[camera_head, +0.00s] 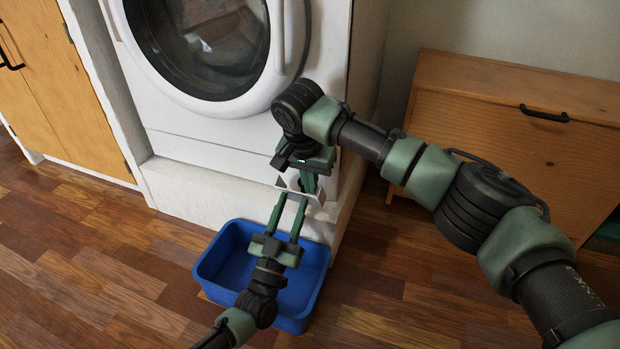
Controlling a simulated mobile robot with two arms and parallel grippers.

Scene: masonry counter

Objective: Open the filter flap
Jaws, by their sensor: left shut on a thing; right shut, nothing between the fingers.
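The white washing machine (215,155) stands on a low plinth. The filter flap (315,197) is a small white panel at the machine's lower right. It stands out from the front, tilted outward. My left gripper (293,198) reaches up from below, its fingers shut on the flap's edge. My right gripper (309,188) comes down from above and is shut with nothing between its fingers. Its tips are close behind the flap, by the machine front; whether they touch is hard to tell. The grippers mostly hide the opening behind the flap.
A blue tray (212,271) sits on the wooden floor below the flap, partly under my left arm. A wooden cabinet (505,150) with a black handle stands at right, and another wooden cabinet (60,95) at left. The floor (90,270) at left is clear.

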